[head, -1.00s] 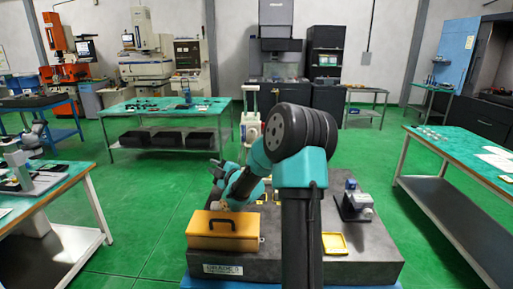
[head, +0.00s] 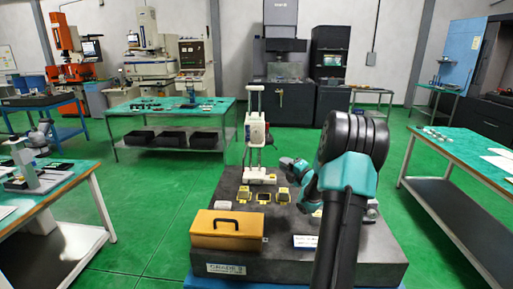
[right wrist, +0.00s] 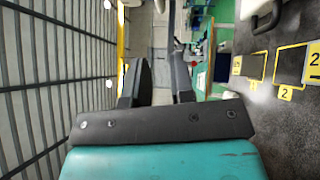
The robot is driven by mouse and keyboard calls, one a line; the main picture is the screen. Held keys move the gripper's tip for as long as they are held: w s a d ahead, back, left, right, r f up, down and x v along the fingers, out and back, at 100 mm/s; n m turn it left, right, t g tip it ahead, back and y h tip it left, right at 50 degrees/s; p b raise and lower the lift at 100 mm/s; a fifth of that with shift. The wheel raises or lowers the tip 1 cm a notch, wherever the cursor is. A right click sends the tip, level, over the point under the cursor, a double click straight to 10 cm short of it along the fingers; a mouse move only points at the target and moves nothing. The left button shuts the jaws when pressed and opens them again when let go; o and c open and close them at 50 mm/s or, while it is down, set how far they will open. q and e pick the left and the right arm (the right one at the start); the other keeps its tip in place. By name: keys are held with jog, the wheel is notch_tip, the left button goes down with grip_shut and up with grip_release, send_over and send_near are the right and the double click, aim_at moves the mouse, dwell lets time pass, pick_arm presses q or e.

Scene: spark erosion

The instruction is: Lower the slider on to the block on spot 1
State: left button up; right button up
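The white height gauge stands upright on the granite plate in the head view, its slider (head: 257,131) up on the twin columns above the base (head: 259,178). Yellow-framed spots lie in front of it: left (head: 243,193), middle (head: 263,197) and right (head: 283,196). Their numbers and any block on them are too small to tell apart. My right gripper (right wrist: 160,75) shows two dark fingers apart, with nothing between them. In the head view its teal wrist (head: 294,166) is right of the gauge, partly hidden by my arm. My left gripper is out of view.
The dark granite plate (head: 288,265) carries a yellow box with a handle (head: 228,229) at front left and a white label (head: 305,241). The right wrist view shows a numbered yellow tag (right wrist: 314,62) beside framed spots. Side benches stand left and right.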

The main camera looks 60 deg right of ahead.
aim_at(257, 146)
jog(key=x, duration=1.7)
jog(key=shift+w, duration=0.25)
grip_shut()
